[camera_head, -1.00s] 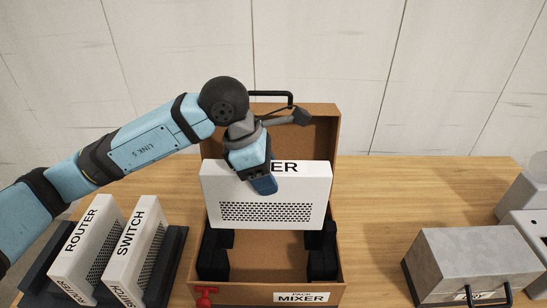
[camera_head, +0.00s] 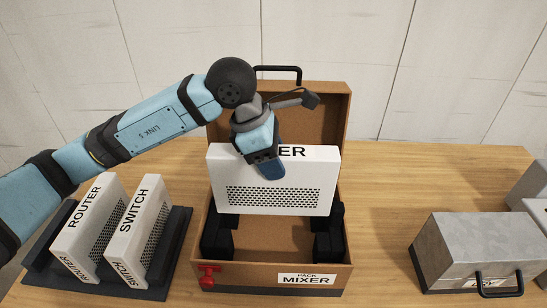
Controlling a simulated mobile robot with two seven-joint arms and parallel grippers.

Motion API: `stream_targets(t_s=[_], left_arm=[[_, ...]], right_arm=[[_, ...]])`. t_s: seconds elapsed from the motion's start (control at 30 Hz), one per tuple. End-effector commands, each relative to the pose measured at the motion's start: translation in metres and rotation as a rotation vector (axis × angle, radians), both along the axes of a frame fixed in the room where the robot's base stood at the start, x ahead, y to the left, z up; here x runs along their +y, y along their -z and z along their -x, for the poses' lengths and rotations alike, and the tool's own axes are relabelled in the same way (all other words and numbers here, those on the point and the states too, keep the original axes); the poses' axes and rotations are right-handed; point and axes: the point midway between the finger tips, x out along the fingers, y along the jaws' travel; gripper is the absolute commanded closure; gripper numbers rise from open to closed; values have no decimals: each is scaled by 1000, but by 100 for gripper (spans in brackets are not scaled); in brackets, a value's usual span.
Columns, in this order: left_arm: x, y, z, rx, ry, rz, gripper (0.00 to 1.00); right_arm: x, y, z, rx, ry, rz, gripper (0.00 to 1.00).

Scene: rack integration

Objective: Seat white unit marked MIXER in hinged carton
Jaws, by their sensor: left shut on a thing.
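The white unit (camera_head: 280,198) has a perforated front, and "ER" shows on its top edge; my gripper hides the rest of the label. My left gripper (camera_head: 266,165) is shut on the unit's top edge. The unit is upright over the open brown hinged carton (camera_head: 222,276), in front of its raised lid (camera_head: 330,115). Black padded supports (camera_head: 328,235) show inside the carton below the unit. I cannot tell whether the unit touches them. My right gripper is not in view.
White units marked ROUTER (camera_head: 85,232) and SWITCH (camera_head: 138,235) stand in a dark rack (camera_head: 180,230) at the left. A red latch (camera_head: 208,275) is on the carton front. A grey metal box (camera_head: 480,245) with a black handle stands at right. Wooden table (camera_head: 385,200) between is clear.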

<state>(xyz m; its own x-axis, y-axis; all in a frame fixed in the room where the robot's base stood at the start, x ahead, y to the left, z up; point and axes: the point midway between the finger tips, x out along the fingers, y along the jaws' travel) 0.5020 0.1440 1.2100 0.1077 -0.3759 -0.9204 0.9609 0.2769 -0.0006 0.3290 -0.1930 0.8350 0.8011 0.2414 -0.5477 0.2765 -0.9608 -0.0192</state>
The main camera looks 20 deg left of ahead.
Motion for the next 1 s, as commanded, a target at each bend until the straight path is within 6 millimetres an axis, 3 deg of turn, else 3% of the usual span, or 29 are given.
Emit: stream_targets(t_s=[0.1, 0.4, 1.0], left_arm=[[0, 14, 0, -3, 0, 1, 100], [0, 33, 0, -3, 0, 1, 100], [0, 34, 0, -3, 0, 1, 100]], right_arm=[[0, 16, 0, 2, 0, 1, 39], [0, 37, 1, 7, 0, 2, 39], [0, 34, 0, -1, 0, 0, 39]])
